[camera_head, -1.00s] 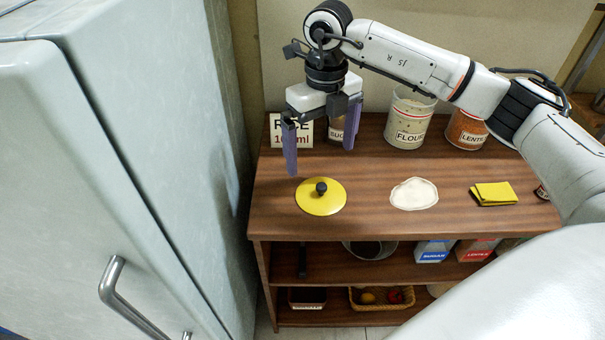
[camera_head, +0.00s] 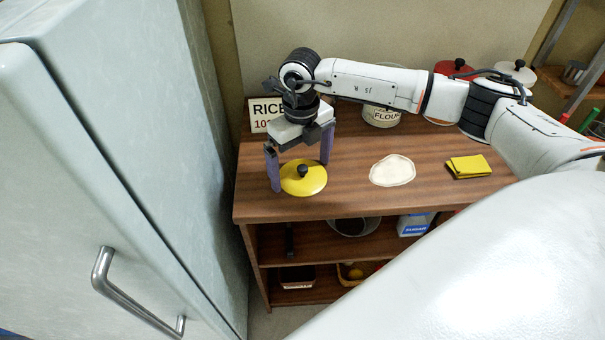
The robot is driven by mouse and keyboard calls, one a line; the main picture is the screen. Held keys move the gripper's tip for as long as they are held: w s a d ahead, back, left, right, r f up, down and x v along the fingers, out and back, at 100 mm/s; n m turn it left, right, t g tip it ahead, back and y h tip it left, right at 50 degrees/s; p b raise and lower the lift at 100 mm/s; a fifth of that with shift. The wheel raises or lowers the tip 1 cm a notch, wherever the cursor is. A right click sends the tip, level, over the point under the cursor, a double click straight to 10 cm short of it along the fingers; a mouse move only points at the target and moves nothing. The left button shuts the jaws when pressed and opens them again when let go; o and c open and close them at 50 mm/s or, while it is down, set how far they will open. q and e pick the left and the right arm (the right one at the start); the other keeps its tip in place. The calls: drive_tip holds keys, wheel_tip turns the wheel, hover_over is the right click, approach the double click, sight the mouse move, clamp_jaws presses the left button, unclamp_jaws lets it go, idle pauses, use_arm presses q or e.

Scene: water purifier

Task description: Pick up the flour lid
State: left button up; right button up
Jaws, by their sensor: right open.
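A round yellow lid with a black knob (camera_head: 308,187) lies flat on the left end of the wooden counter. My right gripper (camera_head: 301,174) points down over it, open, with its purple fingers apart on either side of the knob. One finger is at the lid's left edge and the other behind its right edge. Whether they touch the lid cannot be told. The flour canister (camera_head: 381,117) stands at the back of the counter, its upper part hidden behind my right arm. My left gripper is not in view.
A RICE sign (camera_head: 264,108) stands behind the gripper. A white flour patch (camera_head: 392,171) and a folded yellow cloth (camera_head: 468,167) lie to the right on the counter (camera_head: 350,204). A tall fridge (camera_head: 110,150) stands close on the left. Shelves below hold a bowl and boxes.

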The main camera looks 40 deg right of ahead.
drive_tip(key=shift+c, duration=0.4)
drive_tip(key=c, duration=0.8)
drive_tip(key=shift+r, duration=0.1)
